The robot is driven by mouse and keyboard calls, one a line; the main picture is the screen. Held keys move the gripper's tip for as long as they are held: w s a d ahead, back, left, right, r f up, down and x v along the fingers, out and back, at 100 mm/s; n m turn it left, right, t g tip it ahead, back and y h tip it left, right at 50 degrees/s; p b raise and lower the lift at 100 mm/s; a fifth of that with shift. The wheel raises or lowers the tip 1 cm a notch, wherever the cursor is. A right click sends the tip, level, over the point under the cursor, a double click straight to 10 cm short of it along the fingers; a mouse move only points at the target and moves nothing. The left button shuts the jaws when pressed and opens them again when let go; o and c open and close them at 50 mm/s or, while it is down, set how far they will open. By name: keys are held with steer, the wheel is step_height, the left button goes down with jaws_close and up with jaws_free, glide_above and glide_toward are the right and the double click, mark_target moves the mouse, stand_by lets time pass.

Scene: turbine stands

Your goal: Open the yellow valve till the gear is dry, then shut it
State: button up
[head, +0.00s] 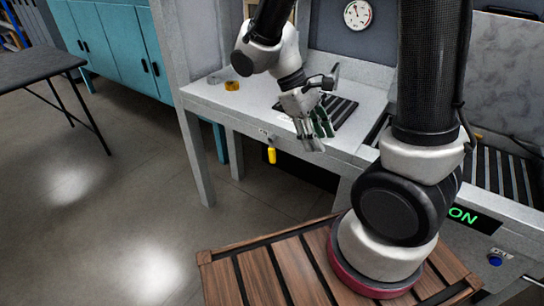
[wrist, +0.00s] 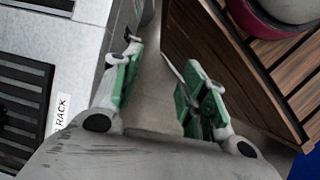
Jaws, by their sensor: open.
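The yellow valve handle (head: 271,155) hangs down from the front edge of the grey bench in the head view. My gripper (head: 313,136) is open and empty, to the right of the valve handle and apart from it in the picture. In the wrist view my gripper (wrist: 162,65) shows its green-padded fingers spread, with only floor between them. The valve does not show in the wrist view. I cannot make out a gear in either view.
A gauge (head: 357,14) is on the back panel. A green ON sign (head: 463,215) and blue button (head: 495,260) are at right.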

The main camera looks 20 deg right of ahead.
steer(key=w+a+f+n+h, duration=0.1)
steer(key=w+f+n+h, duration=0.3)
steer(key=f+n+h, duration=0.45)
steer(key=n+t+h, duration=0.2)
steer(key=n+t, duration=0.9)
steer(key=t, duration=0.3)
glide_toward(271, 158)
steer(key=x, duration=1.1)
steer(key=shift+w, duration=0.1)
jaws_close()
